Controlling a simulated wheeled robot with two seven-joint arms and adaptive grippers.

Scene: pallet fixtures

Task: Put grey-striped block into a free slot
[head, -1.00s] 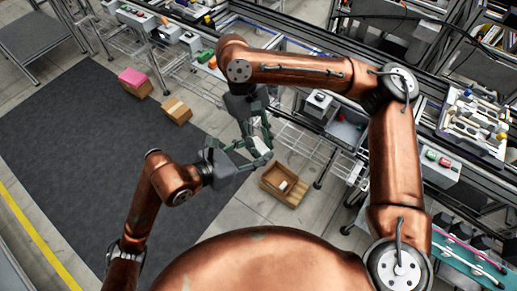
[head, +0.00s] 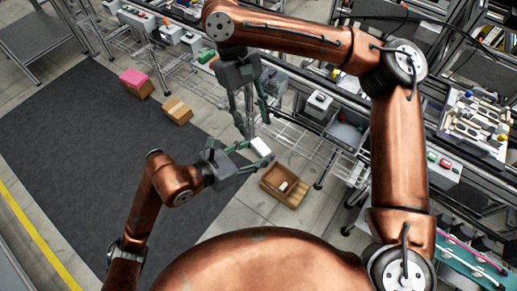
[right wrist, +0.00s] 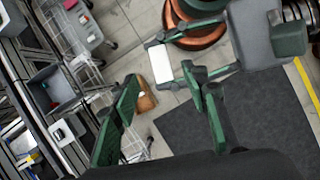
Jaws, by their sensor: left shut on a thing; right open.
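A small pale block (head: 261,146) is held in my left gripper (head: 252,151), above the floor. Its stripes cannot be made out. It also shows as a white rectangle in the right wrist view (right wrist: 160,64), between the left gripper's green fingers. My right gripper (head: 255,126) is open and empty just above the block in the head view, apart from it. Its two spread fingers show in the right wrist view (right wrist: 168,90). Which slot is free cannot be told.
An open cardboard box (head: 270,184) stands on the floor right of the left gripper. A grey bin (head: 346,132) and a small grey fixture (head: 318,103) sit along the conveyor line. Two cartons, one pink-topped (head: 136,82), stand by the dark mat (head: 85,140).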

